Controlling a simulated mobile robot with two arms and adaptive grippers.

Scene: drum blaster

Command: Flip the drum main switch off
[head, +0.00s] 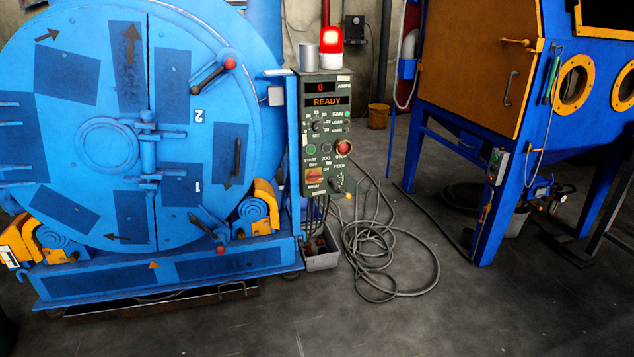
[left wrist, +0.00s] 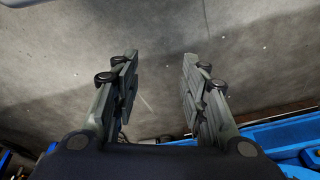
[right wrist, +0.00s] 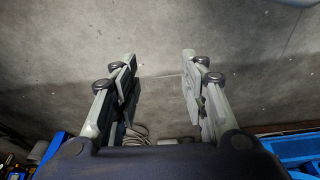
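The drum control panel (head: 327,130) stands upright in the middle of the head view, right of the big blue drum (head: 108,145). Its main switch (head: 315,178) is a red handle on a yellow-orange plate at the panel's lower left; its exact setting is too small to tell. The display (head: 325,101) reads READY, with a red 0 above it. My left gripper (left wrist: 160,57) is open and empty in the left wrist view. My right gripper (right wrist: 158,56) is open and empty in the right wrist view. Neither gripper shows in the head view.
A red beacon (head: 331,40) glows on top of the panel, beside a metal cup (head: 308,57). Coiled grey cable (head: 385,250) and a grey bin (head: 320,255) lie on the floor below. A blue cabinet (head: 500,120) stands at right. The front floor is clear.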

